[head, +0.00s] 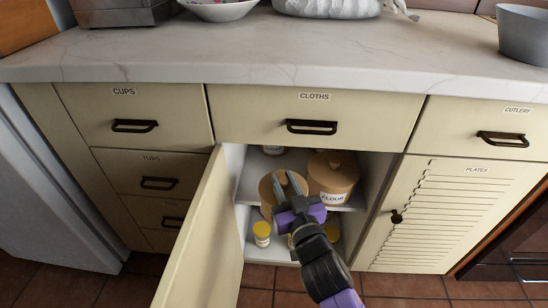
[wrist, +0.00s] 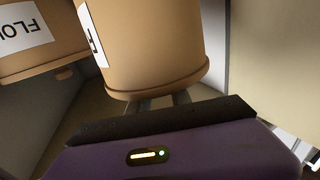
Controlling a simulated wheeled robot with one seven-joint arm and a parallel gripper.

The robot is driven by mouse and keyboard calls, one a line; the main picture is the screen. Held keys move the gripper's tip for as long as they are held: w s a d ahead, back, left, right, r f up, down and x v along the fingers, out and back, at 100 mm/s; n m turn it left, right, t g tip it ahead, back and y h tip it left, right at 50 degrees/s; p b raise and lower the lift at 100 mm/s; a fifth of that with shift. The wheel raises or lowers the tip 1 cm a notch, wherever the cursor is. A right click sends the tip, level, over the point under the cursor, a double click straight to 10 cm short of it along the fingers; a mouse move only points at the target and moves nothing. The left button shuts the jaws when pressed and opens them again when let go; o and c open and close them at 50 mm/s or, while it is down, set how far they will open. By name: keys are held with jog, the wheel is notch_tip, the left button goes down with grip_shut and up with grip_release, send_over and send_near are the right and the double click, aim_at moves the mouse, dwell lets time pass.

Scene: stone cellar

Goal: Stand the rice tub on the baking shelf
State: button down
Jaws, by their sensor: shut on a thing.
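A tan round tub (head: 267,191) is at my gripper (head: 289,184), inside the open middle cupboard at the left of its upper shelf (head: 248,185). In the wrist view this tub (wrist: 150,45) stands between and beyond my fingers. My gripper is shut on it. Its label is turned aside and only part of one letter shows, so I cannot read it; I take it as the rice tub. A like tub labelled FLOUR (head: 333,174) stands on the shelf to its right. My gripper hides the held tub's base in the head view, so I cannot tell if it touches the shelf.
The cupboard door (head: 204,235) stands open on the left. Yellow-lidded jars (head: 262,235) stand on the lower level. A small labelled jar (head: 272,150) is at the back of the upper shelf. The counter (head: 270,65) overhangs the drawers above.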

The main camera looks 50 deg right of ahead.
jog(key=f+b+x, duration=0.3)
jog(key=b+x, duration=0.1)
jog(key=x, duration=0.9)
jog(key=shift+f, duration=0.15)
jog(key=shift+f, duration=0.2)
jog(key=c, duration=1.2)
grip_release()
jog(key=shift+o, duration=0.2)
